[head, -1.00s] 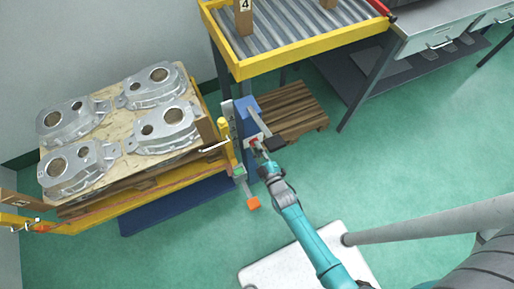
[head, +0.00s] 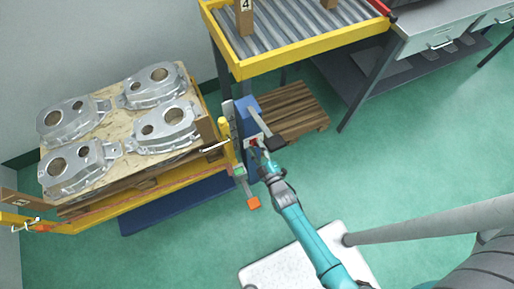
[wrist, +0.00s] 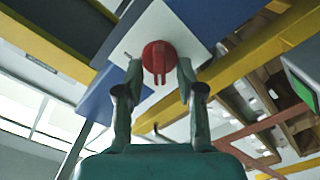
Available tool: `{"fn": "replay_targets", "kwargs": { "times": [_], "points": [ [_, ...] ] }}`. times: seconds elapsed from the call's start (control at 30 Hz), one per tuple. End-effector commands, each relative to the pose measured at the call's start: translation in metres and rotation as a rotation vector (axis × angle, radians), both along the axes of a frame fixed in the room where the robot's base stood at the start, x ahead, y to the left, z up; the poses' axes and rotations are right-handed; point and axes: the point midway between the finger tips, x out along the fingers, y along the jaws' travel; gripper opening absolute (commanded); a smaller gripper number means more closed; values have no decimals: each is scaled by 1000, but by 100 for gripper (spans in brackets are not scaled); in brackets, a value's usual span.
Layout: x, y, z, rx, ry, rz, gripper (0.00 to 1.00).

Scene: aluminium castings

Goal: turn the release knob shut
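The red release knob (wrist: 158,57) sits on a white plate (wrist: 197,36) in the wrist view, its grip bar pointing down the picture. My gripper (wrist: 159,66) is open, with one finger on each side of the knob. A narrow gap seems to show between the fingers and the knob; contact cannot be told for sure. In the head view the knob (head: 254,142) is a small red spot by the post, and my gripper (head: 262,150) is right at it, partly hiding the plate.
A yellow-framed pallet stand holding several aluminium castings (head: 165,130) is at the left. A yellow-edged roller conveyor (head: 300,55) stands behind. A wooden pallet (head: 295,112) lies under it. An orange pedal-like piece (head: 253,203) is low in front.

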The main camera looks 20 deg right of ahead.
Motion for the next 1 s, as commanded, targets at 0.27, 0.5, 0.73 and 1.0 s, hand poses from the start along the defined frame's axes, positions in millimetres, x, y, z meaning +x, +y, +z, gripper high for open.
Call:
{"fn": "replay_targets", "kwargs": {
  "times": [0.27,0.5,0.73,1.0],
  "points": [
    [-32,0,-1,1,3,0,38],
    [-80,0,-1,0,3,0,38],
    [-111,0,-1,-1,1,1,38],
    [-120,0,0,-1,0,0,38]
  ]
}}
